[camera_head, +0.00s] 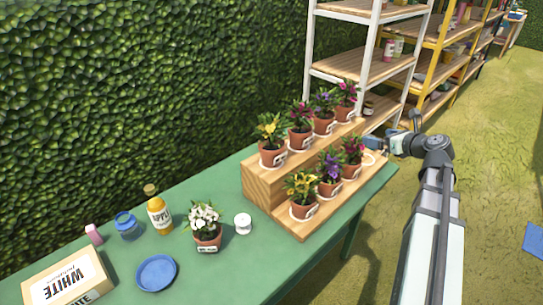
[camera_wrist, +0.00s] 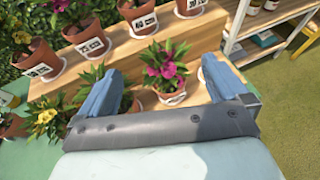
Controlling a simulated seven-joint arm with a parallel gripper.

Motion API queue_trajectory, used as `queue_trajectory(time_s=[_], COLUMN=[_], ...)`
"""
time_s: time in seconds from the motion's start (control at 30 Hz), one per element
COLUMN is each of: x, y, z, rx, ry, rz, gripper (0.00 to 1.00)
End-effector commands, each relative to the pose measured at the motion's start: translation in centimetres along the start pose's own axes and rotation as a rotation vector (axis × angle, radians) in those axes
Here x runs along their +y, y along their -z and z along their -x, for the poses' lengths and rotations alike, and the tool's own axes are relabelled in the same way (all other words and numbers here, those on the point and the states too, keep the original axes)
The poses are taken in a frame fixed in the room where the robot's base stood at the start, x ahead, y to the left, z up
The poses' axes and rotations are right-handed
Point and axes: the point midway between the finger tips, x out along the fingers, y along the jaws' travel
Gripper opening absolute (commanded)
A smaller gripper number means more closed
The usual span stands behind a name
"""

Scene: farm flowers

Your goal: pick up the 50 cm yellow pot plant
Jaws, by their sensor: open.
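Two yellow-flowered plants in terracotta pots stand on the wooden stepped stand. One yellow plant (camera_head: 270,138) is at the left end of the upper step; the other yellow plant (camera_head: 303,193) is at the left end of the lower step. I cannot read for sure which label says 50 cm. In the wrist view the lower yellow plant (camera_wrist: 45,120) is at lower left, partly behind my left finger. My gripper (camera_head: 378,143) is open and empty at the stand's right end. In the wrist view its fingers (camera_wrist: 158,88) frame a magenta plant (camera_wrist: 163,72) beyond them.
Other magenta and purple potted plants (camera_head: 329,178) fill the steps. An empty white ring (camera_head: 373,159) marks the lower step's right end. A white-flowered plant (camera_head: 205,222), bottle (camera_head: 159,214), blue plate (camera_head: 156,273) and box (camera_head: 65,278) stand on the green table. Shelves are behind, a hedge at left.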

Motion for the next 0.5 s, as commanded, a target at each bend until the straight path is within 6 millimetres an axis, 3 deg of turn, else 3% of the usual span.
queue_trajectory(time_s=[0.03,0.13,0.5], x=[-0.1,-0.1,-0.1], y=[-1.7,-4.1,-9.3], z=[0.6,1.6,3.8], rx=[-0.004,-0.003,-0.001], ry=[0.002,0.002,0.0], rz=[0.004,0.003,0.002], gripper=[1.0,1.0,1.0])
